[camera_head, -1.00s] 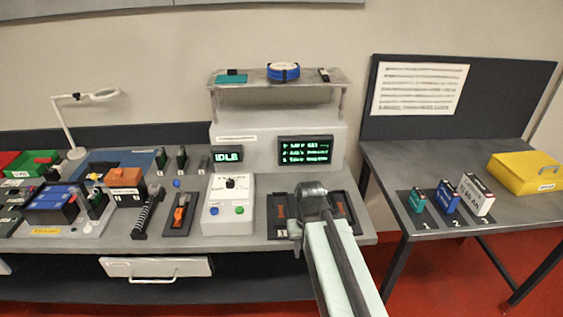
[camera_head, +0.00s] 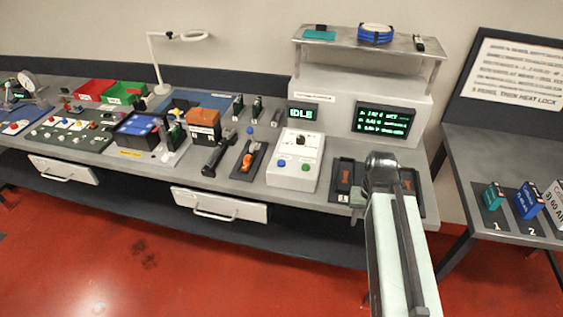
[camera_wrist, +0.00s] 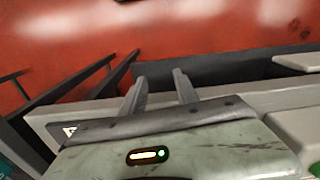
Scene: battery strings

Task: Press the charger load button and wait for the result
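The charger control box (camera_head: 295,160) is white, with a dark knob on top, a blue button (camera_head: 282,163) at its front left and a green button (camera_head: 306,168) at its front right. It stands on the bench in front of a small display (camera_head: 302,113) reading IDLE. A larger display (camera_head: 385,121) to its right shows green lines of text too small to read surely. My gripper is open and empty in the wrist view (camera_wrist: 160,77), its two fingers apart. In the head view my arm reaches over the dark bays right of the box, hiding part of them.
An orange-handled switch (camera_head: 247,160) and a black-handled tool (camera_head: 216,157) lie left of the box. A shelf (camera_head: 350,48) stands above the displays. A second table (camera_head: 505,160) with numbered batteries is at the right, beyond a gap. Red floor is clear in front.

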